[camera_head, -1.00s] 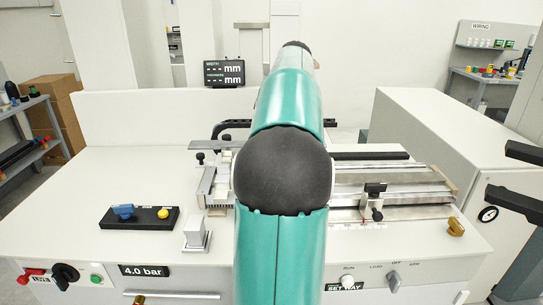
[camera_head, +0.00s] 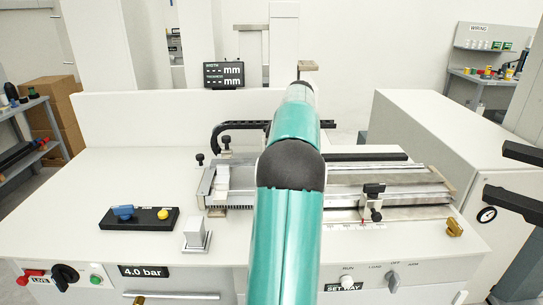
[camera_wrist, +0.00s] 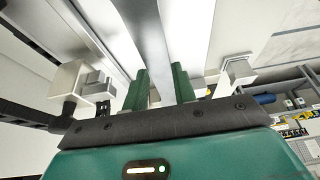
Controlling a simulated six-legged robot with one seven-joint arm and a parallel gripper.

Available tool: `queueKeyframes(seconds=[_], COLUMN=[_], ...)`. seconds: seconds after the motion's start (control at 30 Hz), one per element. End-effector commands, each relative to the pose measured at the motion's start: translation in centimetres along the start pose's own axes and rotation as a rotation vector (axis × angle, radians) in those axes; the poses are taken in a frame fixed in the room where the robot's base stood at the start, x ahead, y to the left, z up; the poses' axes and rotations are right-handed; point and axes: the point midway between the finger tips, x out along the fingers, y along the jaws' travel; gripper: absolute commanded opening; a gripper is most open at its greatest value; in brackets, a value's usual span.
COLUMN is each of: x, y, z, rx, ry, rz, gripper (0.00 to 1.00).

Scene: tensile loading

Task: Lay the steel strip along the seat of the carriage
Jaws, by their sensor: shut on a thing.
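My gripper (camera_wrist: 162,88) shows in the wrist view, its two green fingers shut on the steel strip (camera_wrist: 150,35). The strip is a flat grey bar running away from between the fingers to the top edge of the picture. In the head view my own arm hides the gripper, and I cannot make out the strip there. The metal-framed unit with long rails (camera_head: 400,197) on the bench appears to hold the carriage; my arm covers its middle. Its left end (camera_head: 225,187) is in sight. I cannot tell whether the strip touches the seat.
A black-knobbed clamp (camera_head: 373,203) stands at the rails' right. A white block (camera_head: 195,234) and a black panel with blue and yellow knobs (camera_head: 139,217) stand at the left front. A black curved handle (camera_head: 232,130) rises behind. The bench's left rear is clear.

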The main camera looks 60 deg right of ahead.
Motion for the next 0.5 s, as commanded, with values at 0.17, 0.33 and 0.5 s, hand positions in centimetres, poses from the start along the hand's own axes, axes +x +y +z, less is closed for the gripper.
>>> queueKeyframes(seconds=[0.17, 0.33, 0.5], x=[0.20, 0.33, 0.53], y=[0.01, -0.01, -0.02], z=[0.06, 0.11, 0.21], rx=[-0.001, -0.001, 0.000], ry=[0.000, 0.000, 0.000], rz=[0.005, 0.004, 0.002], gripper=[0.00, 0.00, 0.49])
